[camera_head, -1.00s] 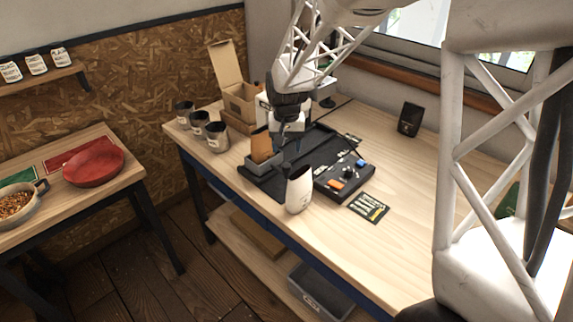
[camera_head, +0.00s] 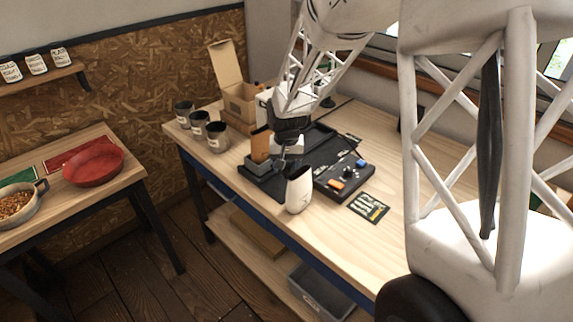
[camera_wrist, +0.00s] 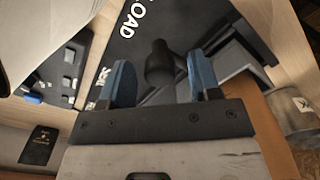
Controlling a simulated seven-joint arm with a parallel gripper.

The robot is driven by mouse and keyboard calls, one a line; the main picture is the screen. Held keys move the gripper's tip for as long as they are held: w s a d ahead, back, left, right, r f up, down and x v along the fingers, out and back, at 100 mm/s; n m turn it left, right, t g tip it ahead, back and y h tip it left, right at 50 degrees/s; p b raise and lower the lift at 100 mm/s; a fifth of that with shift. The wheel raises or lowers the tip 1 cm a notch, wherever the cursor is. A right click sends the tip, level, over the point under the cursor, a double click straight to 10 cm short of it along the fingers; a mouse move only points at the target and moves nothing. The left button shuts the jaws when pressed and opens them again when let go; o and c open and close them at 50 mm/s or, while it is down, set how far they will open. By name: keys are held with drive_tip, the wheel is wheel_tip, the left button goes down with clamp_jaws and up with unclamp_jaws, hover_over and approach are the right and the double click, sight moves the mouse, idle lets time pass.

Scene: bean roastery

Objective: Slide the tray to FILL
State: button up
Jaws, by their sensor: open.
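The grey tray (camera_head: 258,168) sits on the black track mat (camera_head: 312,150) at its left end, with a brown bag (camera_head: 260,144) standing in it. My gripper (camera_head: 286,158) is low at the tray's right side. In the wrist view my gripper (camera_wrist: 165,82) is open, its two blue fingers on either side of a dark round knob (camera_wrist: 159,62), with gaps visible. The tray also shows in the wrist view (camera_wrist: 232,62), to the right. The word LOAD (camera_wrist: 130,20) is printed on the mat. I cannot read a FILL label.
A white jug (camera_head: 299,190) stands close in front of the mat. Several dark cups (camera_head: 217,137) and an open cardboard box (camera_head: 238,100) stand left and behind.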

drive_tip(key=shift+c, duration=0.3)
clamp_jaws()
drive_tip(key=shift+w+d, duration=0.1)
drive_tip(key=shift+w, duration=0.05)
drive_tip(key=w+d, duration=1.8)
drive_tip(key=shift+w+d+r, duration=0.1)
drive_tip(key=shift+w+d, duration=0.15)
drive_tip(key=shift+o, duration=0.3)
unclamp_jaws()
